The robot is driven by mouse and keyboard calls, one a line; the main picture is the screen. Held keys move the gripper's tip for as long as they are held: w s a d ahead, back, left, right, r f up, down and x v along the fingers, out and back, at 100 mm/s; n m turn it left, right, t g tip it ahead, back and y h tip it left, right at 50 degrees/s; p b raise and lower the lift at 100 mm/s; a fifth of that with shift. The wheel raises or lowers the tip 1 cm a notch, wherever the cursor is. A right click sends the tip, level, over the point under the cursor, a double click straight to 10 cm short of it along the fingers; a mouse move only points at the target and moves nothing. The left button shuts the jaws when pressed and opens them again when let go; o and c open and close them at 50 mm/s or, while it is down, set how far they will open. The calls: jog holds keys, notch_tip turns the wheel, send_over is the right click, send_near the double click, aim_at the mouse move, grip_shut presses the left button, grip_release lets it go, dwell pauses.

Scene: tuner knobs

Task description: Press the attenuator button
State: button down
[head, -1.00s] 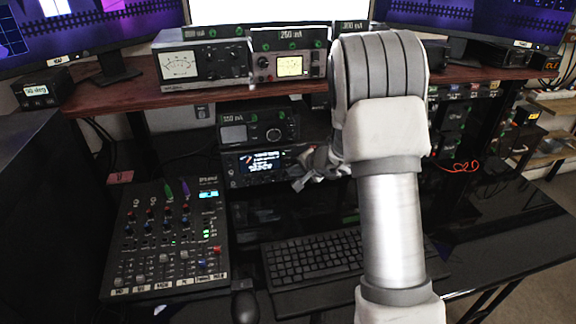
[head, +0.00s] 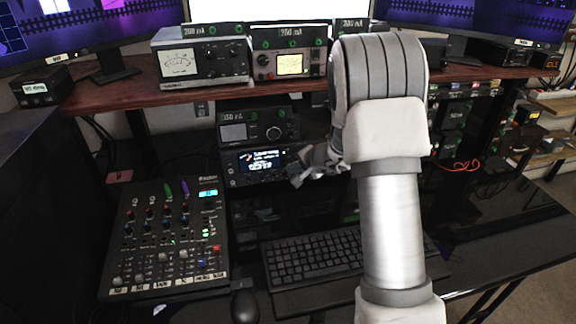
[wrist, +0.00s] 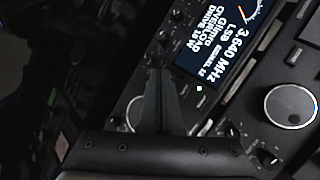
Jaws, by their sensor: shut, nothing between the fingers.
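The radio with a lit screen (head: 262,158) stands on the desk shelf under another radio. In the wrist view its screen (wrist: 228,42) reads 3.640 MHz LSB, with knobs and small buttons around it. My gripper (head: 300,178) is at the right part of this radio's front in the head view and covers that part. In the wrist view my gripper (wrist: 154,70) is shut and empty, its tips over the panel beside the screen edge, near small knobs and buttons. I cannot tell whether the tips touch the panel. The attenuator button's label is not readable, so I cannot tell which button it is.
Another radio (head: 258,128) sits directly above. Meter units (head: 202,62) stand on the wooden shelf (head: 130,97). A mixer (head: 165,240) is at the left, and a keyboard (head: 312,256) and a mouse (head: 245,303) lie in front.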

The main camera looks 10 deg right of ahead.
jog(key=shift+w, duration=0.35)
dwell(0.6)
jog(key=shift+s, duration=0.1)
jog(key=shift+s+f+b, duration=0.1)
jog(key=shift+s+b, duration=0.25)
jog(key=shift+b, duration=0.4)
jog(key=shift+s, duration=0.35)
jog(key=shift+b, duration=0.35)
jog(key=shift+s+b, duration=0.35)
jog(key=s+b, duration=0.2)
jog(key=s, duration=0.2)
jog(key=shift+s+b, duration=0.15)
jog(key=shift+b, duration=0.25)
jog(key=shift+r, duration=0.2)
